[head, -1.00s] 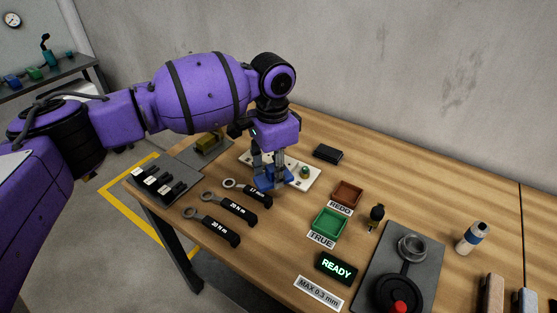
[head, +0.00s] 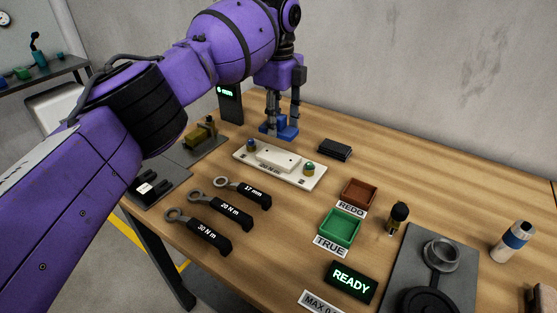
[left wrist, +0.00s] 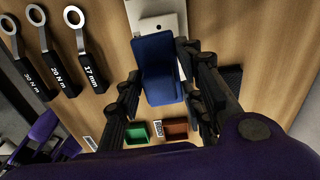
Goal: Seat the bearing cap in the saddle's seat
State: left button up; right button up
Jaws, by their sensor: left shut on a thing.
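My left gripper (head: 282,122) is shut on the blue bearing cap (head: 280,132) and points down. The cap also shows between the fingers in the left wrist view (left wrist: 158,68). The saddle (head: 312,179) is a white plate on the bench with a raised white block in its middle, a blue-topped fitting at its left end and a green-topped one at its right. In the head view the cap appears just behind the saddle, apart from its block; its exact height is hard to tell. The cap's underside is hidden. My right gripper is not in view.
Several wrenches (head: 222,208) lie in front of the saddle. A black block (head: 335,150) lies to its right. Green (head: 341,228) and brown (head: 358,194) trays, a READY display (head: 351,282) and a small dark bottle (head: 398,217) stand further right. A dark display post (head: 230,104) stands behind left.

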pick_arm(q)
jog(key=shift+w+m, duration=0.25)
jog(key=shift+m, duration=0.05)
jog(key=shift+r, duration=0.15)
jog(key=shift+f, duration=2.85)
jog(key=shift+p, duration=0.3)
